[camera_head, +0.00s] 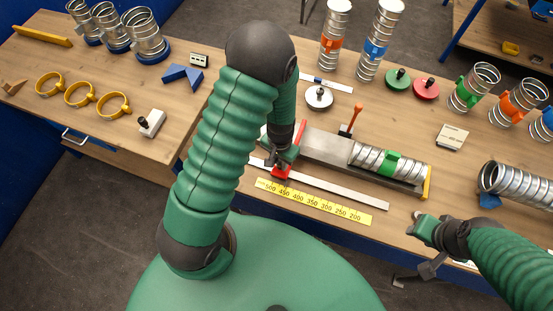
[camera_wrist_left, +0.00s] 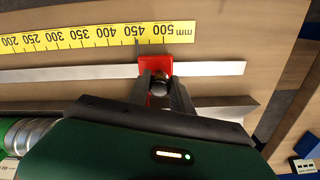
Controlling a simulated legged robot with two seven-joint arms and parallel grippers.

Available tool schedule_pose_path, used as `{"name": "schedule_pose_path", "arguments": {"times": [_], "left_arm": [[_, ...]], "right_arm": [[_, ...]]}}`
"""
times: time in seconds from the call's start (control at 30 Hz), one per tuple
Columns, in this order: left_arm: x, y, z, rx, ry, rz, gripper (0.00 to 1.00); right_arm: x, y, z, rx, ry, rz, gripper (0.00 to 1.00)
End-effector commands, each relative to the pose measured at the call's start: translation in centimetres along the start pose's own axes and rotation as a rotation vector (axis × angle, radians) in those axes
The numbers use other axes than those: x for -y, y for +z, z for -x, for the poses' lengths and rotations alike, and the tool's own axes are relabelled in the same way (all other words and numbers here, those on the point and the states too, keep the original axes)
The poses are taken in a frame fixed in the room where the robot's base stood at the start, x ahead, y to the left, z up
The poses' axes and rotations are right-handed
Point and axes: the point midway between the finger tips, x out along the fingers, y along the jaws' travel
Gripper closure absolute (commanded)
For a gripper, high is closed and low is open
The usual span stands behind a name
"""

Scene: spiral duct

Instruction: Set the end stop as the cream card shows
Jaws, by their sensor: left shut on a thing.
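The red end stop (camera_head: 281,172) sits on the pale steel rail (camera_head: 345,193) near its left end. In the left wrist view the red end stop (camera_wrist_left: 155,65) lies across the rail (camera_wrist_left: 215,69), by the yellow mm scale (camera_wrist_left: 85,36). Its left edge is near the 450 mark and its body reaches past 500. My left gripper (camera_wrist_left: 158,84) is shut on the stop. In the head view my left gripper (camera_head: 281,159) partly hides it. The cream card (camera_head: 452,137) lies at the right; its marks are too small to read. My right gripper (camera_head: 424,229) is near the front edge.
Behind the rail, a grey trough (camera_head: 330,149) holds a spiral duct with a green band (camera_head: 390,162). An orange-handled lever (camera_head: 354,117) stands behind it. Several ducts and coloured discs fill the back right. Yellow rings (camera_head: 79,94) lie on the left table.

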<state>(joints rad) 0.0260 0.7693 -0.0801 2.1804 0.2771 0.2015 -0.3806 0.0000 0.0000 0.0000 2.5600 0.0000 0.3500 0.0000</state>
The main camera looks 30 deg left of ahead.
Motion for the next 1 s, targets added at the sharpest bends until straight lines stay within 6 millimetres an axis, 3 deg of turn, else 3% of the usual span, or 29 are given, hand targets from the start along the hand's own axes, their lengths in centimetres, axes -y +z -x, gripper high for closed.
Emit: {"name": "schedule_pose_path", "arguments": {"times": [0.23, 0.27, 0.43, 0.77, 0.87, 1.0], "left_arm": [[-0.4, -0.3, 0.0, -0.004, 0.001, -0.001, 1.00], [-0.4, -0.3, 0.0, -0.004, 0.001, -0.001, 0.72], [-0.4, -0.2, 0.0, -0.003, 0.001, -0.001, 0.52], [-0.4, -0.2, 0.3, -0.003, 0.000, -0.001, 0.52], [-0.4, -0.3, 1.6, -0.005, 0.000, -0.003, 0.52], [-0.5, -0.4, 5.2, -0.010, 0.000, -0.004, 0.52]], "right_arm": [[0.0, 0.0, 0.0, 0.000, 0.000, 0.000, 0.64], [0.0, 0.0, 0.0, 0.000, 0.000, 0.000, 0.64], [0.0, 0.0, 0.0, 0.000, 0.000, 0.000, 0.64], [0.0, 0.0, 0.0, 0.000, 0.000, 0.000, 0.64], [0.0, 0.1, -0.2, 0.000, 0.000, 0.000, 0.64], [0.0, 0.1, -0.6, 0.000, 0.000, 0.000, 0.64]]}}
